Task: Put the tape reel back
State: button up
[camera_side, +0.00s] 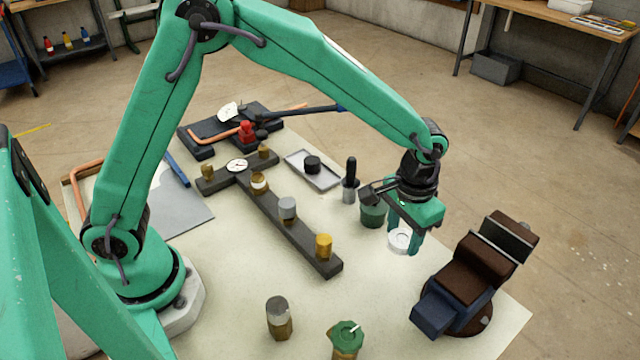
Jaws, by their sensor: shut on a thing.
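The tape reel (399,239) is a small white ring. My gripper (404,232) is shut on it at the right of the bench, with its green fingers pointing down. The reel hangs at the fingertips, just right of a dark green cup (372,215) and left of the vise. I cannot tell how far the reel is above the bench top. The fingers hide part of the reel.
A brown and blue vise (470,272) stands close on the right. A dark manifold bar with fittings (290,223) lies left. A black-handled tool (350,178) and a grey tray (322,181) are behind. A green-handled valve (346,338) and brass fitting (279,319) stand in front.

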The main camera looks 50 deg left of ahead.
aim_at(401, 238)
jog(key=w+a+f, duration=0.1)
jog(key=w, duration=0.1)
jog(key=w+a+f, duration=0.2)
jog(key=shift+f, duration=0.1)
jog(key=shift+f, duration=1.9)
jog(key=shift+f, duration=0.15)
jog(key=o, duration=0.8)
